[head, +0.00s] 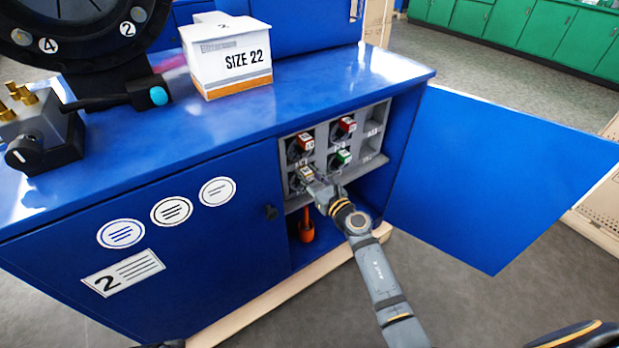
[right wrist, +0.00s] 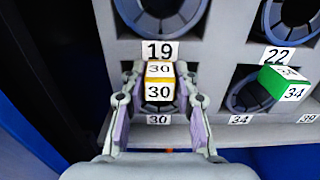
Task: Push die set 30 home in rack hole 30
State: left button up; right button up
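Die set 30 (right wrist: 160,82) is a small yellow-orange block with white "30" labels. It sticks out at the front of rack hole 30, whose label (right wrist: 158,119) shows below it; how deep it sits is hidden. It also shows small in the head view (head: 306,172), in the lower left hole of the grey rack (head: 375,155). My right gripper (right wrist: 160,72) has one finger on each side of the block, with the fingertips close against it, and looks shut on it. The dark ring of the hole shows partly between the fingers.
A green block marked 34 (right wrist: 285,85) sticks out of the hole to the right. Two red blocks (head: 305,142) (head: 347,124) sit in the upper holes. The blue cabinet door (head: 500,170) stands open at right. An orange-handled tool (head: 306,228) is below the rack.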

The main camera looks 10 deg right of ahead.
jog(key=o, duration=0.4)
jog(key=shift+s+r, duration=0.1)
jog(key=shift+f, duration=0.4)
jog(key=v, duration=1.2)
jog(key=shift+r, duration=0.3)
